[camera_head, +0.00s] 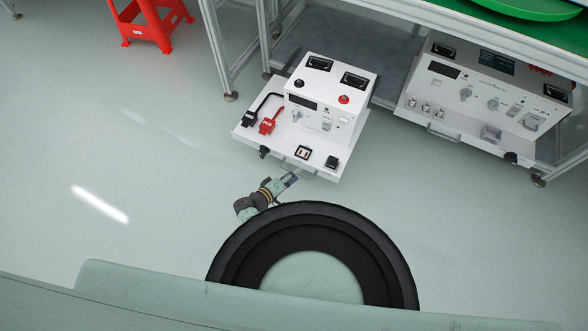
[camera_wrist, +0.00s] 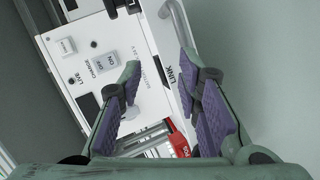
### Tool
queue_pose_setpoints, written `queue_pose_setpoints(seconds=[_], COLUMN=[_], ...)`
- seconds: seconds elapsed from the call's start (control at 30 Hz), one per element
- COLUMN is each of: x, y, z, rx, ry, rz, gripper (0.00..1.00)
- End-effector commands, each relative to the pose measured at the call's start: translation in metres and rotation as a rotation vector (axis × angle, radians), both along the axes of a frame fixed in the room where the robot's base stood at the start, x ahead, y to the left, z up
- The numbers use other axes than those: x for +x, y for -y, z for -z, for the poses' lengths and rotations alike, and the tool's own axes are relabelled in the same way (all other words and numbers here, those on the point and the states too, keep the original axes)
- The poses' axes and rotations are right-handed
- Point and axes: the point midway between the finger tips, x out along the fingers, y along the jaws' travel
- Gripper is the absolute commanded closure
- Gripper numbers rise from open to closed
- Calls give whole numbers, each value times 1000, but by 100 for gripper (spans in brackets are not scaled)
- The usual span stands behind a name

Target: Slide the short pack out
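The short white pack (camera_head: 325,100) is a box with gauges, knobs and a switch on a white tray (camera_head: 265,140) that sticks out from under the bench. A grey bar handle (camera_head: 298,168) is on the tray's front edge. My gripper (camera_head: 291,179) is just in front of this handle. In the wrist view my gripper (camera_wrist: 160,72) is open, with purple pads on both fingers. The handle (camera_wrist: 180,25) shows near the right fingertip, and I cannot tell whether they touch. The pack's switch panel (camera_wrist: 105,62) shows left of and behind the left finger.
A longer white pack (camera_head: 485,95) with its own handle (camera_head: 443,132) is under the bench on the right. Metal bench legs (camera_head: 215,45) stand close to the left of the short pack. A red stool (camera_head: 148,22) is at the upper left. The floor in front is clear.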

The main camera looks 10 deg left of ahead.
Motion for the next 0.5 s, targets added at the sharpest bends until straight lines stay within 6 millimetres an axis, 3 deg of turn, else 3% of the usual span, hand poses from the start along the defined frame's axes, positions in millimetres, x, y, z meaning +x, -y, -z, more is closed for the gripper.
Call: queue_pose_setpoints(seconds=[0.5], x=[-34], y=[-10], z=[-11], rx=[2], ry=[-5], rz=[3], gripper=[69])
